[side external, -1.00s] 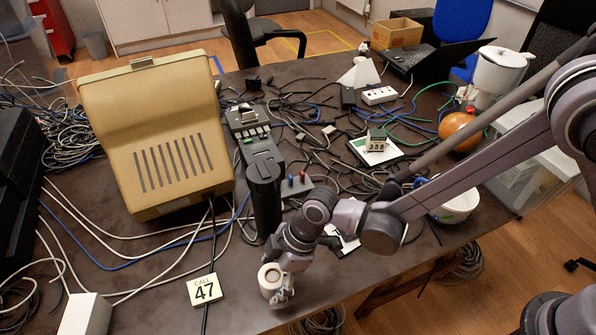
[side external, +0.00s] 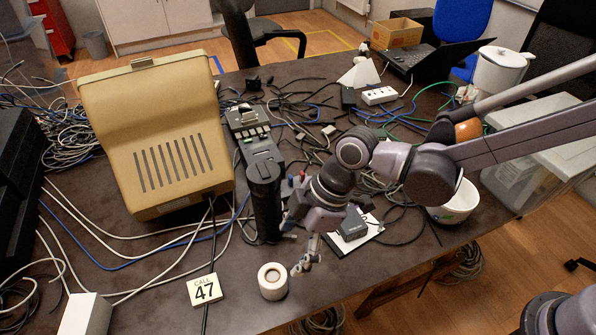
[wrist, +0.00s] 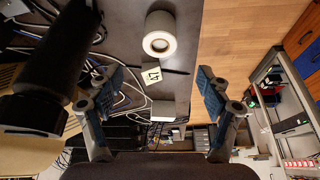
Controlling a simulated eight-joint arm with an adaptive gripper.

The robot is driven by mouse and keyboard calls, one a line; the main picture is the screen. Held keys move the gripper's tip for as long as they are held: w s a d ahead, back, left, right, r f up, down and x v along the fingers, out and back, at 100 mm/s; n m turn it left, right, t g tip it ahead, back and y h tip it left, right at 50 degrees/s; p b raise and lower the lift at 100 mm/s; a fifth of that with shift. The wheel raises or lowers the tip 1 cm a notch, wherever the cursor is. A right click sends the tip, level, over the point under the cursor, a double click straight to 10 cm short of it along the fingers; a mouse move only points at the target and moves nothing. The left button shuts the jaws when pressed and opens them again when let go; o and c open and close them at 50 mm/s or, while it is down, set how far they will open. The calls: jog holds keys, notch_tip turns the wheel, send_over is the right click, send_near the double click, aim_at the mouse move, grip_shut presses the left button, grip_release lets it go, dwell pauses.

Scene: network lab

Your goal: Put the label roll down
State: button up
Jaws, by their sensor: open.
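A black cylinder (side external: 264,200) stands close behind the roll. A beige machine (side external: 157,135) and many loose cables fill the table behind. The table's front edge is close to the roll.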

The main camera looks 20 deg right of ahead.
jog(key=w+d+r+m+t, duration=0.1)
jog(key=d+r+m, duration=0.15)
jog(key=d, duration=0.35)
jog(key=d+r+m+t+h, duration=0.1)
jog(key=d+r+m, duration=0.15)
jog(key=d, duration=0.35)
jog(key=w+d+r+m+t, duration=0.1)
jog(key=d+r+m, duration=0.15)
jog(key=d, duration=0.25)
jog(key=s+d+r+m+t+h, duration=0.1)
jog(key=s+d+m, duration=0.2)
jog(key=d, duration=0.5)
jog(key=s+d+r+m+t+h, duration=0.1)
jog(key=s+d+m+t+h, duration=0.1)
jog(key=d+m, duration=0.3)
jog(key=s+d, duration=0.1)
jog(key=d, duration=0.3)
jog(key=shift+d+m+h, duration=0.3)
jog(key=shift+m, duration=0.05)
